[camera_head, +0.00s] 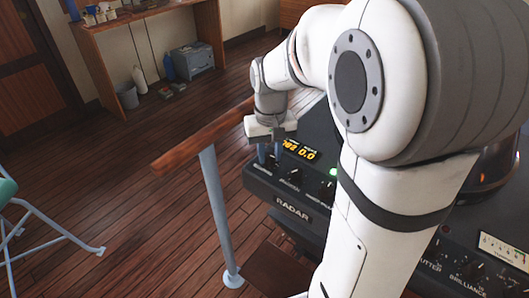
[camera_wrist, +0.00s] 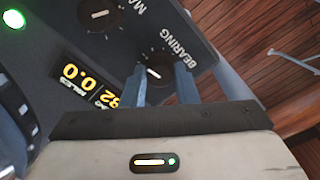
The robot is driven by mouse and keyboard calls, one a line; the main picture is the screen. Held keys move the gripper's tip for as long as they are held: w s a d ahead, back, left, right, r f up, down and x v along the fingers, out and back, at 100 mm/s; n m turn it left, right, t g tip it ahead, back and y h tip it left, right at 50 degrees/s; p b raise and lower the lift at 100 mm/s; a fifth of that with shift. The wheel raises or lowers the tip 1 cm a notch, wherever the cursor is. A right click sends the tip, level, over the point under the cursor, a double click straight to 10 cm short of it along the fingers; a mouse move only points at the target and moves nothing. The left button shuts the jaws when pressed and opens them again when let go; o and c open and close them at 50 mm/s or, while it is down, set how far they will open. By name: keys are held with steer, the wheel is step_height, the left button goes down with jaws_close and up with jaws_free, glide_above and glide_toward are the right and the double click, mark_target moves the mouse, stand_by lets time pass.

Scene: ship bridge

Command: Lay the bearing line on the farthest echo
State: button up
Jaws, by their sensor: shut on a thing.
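The radar console (camera_head: 292,207) stands under my arm, with its RADAR label on the front edge. My gripper (camera_head: 269,156) points down at the console's left corner. In the wrist view, my gripper (camera_wrist: 160,75) has its two blue-grey fingers on either side of the BEARING knob (camera_wrist: 157,73), shut on it. The knob is dark with a pale pointer mark. An amber display (camera_head: 299,150) shows 0.0 and another figure; it also shows in the wrist view (camera_wrist: 85,83), partly hidden by my gripper. The radar screen's picture and its echoes are not visible.
Another knob (camera_wrist: 98,14) and a lit green lamp (camera_wrist: 13,19) sit near the BEARING knob. A wooden handrail (camera_head: 203,137) on a grey post (camera_head: 217,215) runs close to my gripper's left. The wooden floor (camera_head: 110,170) is open beyond it.

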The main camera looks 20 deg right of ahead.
mark_target(270, 156)
steer(key=m, duration=0.7)
steer(key=shift+s+f, duration=0.15)
steer(key=shift+s, duration=0.05)
steer(key=shift+m, duration=0.3)
steer(key=o, duration=1)
step_height(270, 156, up, 8)
steer(key=shift+r, duration=0.1)
stand_by(0.3)
